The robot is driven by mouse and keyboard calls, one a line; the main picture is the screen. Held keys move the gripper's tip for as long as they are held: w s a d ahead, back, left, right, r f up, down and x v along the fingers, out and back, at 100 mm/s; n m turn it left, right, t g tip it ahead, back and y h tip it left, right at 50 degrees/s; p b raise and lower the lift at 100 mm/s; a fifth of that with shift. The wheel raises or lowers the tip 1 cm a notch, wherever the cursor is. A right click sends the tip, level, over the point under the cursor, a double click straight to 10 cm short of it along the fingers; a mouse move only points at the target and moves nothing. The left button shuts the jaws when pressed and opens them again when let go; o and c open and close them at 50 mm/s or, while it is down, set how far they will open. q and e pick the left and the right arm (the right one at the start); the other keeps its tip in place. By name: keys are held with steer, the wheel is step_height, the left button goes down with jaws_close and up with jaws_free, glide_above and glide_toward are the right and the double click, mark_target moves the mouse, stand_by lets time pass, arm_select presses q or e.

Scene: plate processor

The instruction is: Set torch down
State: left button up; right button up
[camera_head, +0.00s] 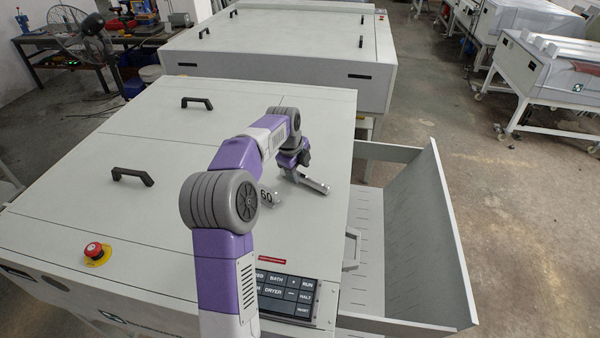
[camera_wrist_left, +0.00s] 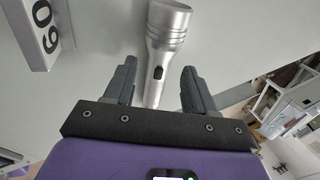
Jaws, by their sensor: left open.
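The silver torch (camera_head: 314,184) appears to lie on the pale top cover of the plate processor (camera_head: 110,230). In the left wrist view, the torch (camera_wrist_left: 166,40) shows its wide ribbed head at the top and a dark switch on its body. My left gripper (camera_head: 297,168) is over the torch's rear part. Its two dark fingers (camera_wrist_left: 158,70) stand apart on either side of the torch body, with gaps showing. The tail of the torch is hidden behind the gripper's base. My right gripper is not in either view.
A block marked 60 (camera_head: 268,196) sits beside the torch; it also shows in the wrist view (camera_wrist_left: 40,35). The control panel (camera_head: 286,296), a red emergency button (camera_head: 94,250) and cover handles (camera_head: 132,176) are nearby. A sloped output tray (camera_head: 425,225) adjoins the right side.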

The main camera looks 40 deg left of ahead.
arm_select(q)
steer(key=p+v, duration=0.1)
steer(key=v, duration=0.8)
steer(key=shift+r, duration=0.2)
steer(key=shift+s+f, duration=0.1)
